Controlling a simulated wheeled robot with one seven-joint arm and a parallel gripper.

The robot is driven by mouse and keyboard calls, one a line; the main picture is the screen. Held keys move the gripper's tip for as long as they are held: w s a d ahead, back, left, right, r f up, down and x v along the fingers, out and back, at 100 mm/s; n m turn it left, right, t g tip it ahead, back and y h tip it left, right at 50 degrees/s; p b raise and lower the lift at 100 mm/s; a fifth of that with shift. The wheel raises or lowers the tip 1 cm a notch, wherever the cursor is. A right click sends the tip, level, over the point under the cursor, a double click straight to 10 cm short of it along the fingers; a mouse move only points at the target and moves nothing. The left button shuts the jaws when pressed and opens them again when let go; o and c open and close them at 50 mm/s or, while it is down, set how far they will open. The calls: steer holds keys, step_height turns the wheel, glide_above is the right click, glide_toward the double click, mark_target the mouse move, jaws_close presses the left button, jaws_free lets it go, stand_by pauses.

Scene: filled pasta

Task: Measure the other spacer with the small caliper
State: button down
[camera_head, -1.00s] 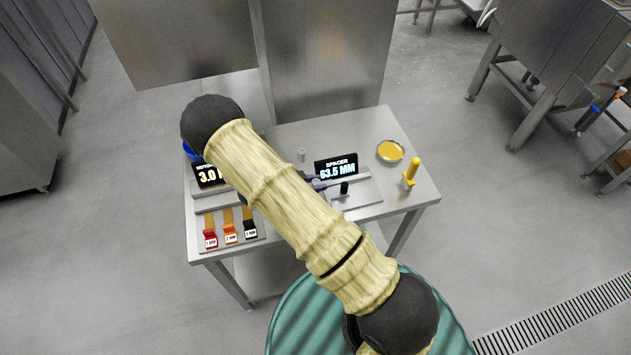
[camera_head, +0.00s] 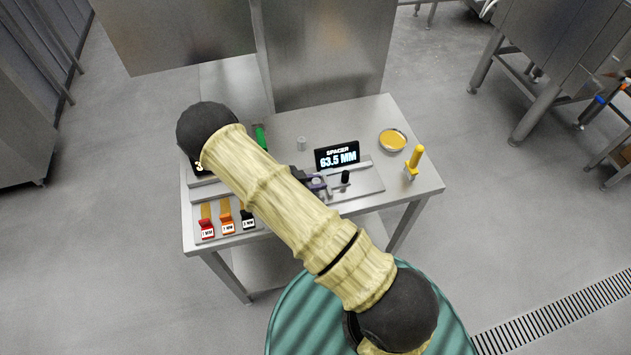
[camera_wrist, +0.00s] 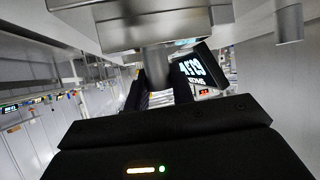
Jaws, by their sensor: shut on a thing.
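The small caliper's grey base (camera_head: 368,183) lies on the table with a black knob (camera_head: 345,177) on it. Its display (camera_head: 337,158) reads SPACER 63.5 MM; it shows upside down in the wrist view (camera_wrist: 197,70). A grey spacer (camera_head: 301,144) stands upright on the table behind the caliper. My gripper (camera_head: 318,184) is low at the caliper's left end, partly hidden by my arm. In the wrist view its dark fingers (camera_wrist: 160,95) are shut on a grey cylinder (camera_wrist: 157,65), seemingly a spacer, against a grey metal block (camera_wrist: 160,30). Whether it is seated in the jaws I cannot tell.
A second display (camera_head: 199,168) is mostly hidden by my arm. Red, orange and black tagged pieces (camera_head: 228,227) line the front left. A green cylinder (camera_head: 260,136), a yellow dish (camera_head: 393,140) and a yellow-handled tool (camera_head: 414,162) are on the table (camera_head: 400,110).

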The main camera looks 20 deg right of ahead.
steer(key=shift+f+b, duration=0.5)
steer(key=shift+f, duration=0.15)
steer(key=c, duration=1.1)
jaws_free()
steer(key=shift+a, duration=0.1)
steer(key=b+v, duration=0.4)
steer(key=v, duration=1.3)
steer(key=shift+s+a+r, duration=0.1)
steer(key=shift+a, duration=0.05)
